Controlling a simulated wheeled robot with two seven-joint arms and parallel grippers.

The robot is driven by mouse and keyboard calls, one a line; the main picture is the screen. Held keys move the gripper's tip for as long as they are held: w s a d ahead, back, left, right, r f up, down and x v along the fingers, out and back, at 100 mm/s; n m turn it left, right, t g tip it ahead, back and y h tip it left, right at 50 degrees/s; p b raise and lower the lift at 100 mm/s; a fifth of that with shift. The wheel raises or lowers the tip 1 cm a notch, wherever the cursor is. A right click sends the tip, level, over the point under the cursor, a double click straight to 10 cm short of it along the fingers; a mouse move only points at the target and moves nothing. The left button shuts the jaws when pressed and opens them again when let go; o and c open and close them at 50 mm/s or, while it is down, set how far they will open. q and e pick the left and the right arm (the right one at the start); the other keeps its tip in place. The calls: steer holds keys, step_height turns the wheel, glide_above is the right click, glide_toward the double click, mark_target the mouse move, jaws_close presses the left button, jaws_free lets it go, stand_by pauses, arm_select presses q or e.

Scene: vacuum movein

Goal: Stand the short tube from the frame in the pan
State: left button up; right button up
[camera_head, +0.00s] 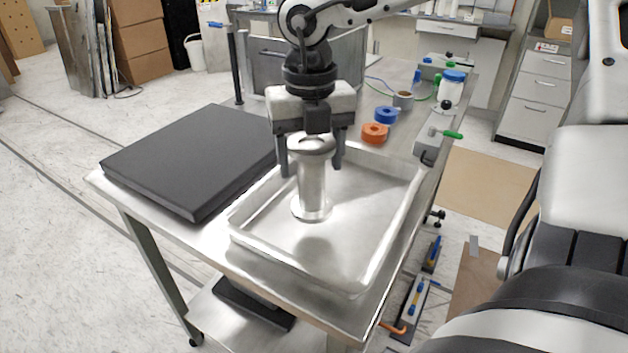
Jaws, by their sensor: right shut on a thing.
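The short tube (311,187) is a shiny metal pipe with a wide flange at each end. It is upright inside the shallow metal pan (390,228), toward the pan's left side. Its lower flange is at or very near the pan floor; I cannot tell if it touches. My right gripper (311,167) points down over the tube, with one finger on each side of its upper part, and is shut on it. The fingers hide little of the tube. My left gripper is not in view. I cannot make out the frame for certain.
A black slab (190,155) lies on the metal cart left of the pan. Behind the pan are an orange ring (375,133), a blue ring (386,115), a small grey cup (403,100) and a blue-capped jar (451,90). The pan's right and front floor is clear.

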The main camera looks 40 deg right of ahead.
mark_target(314, 184)
steer(key=shift+s+a+f, duration=0.2)
steer(key=shift+s+f, duration=0.3)
steer(key=shift+f, duration=1.55)
steer(key=shift+f, duration=0.2)
steer(key=o, duration=1.6)
steer(key=shift+c, duration=0.2)
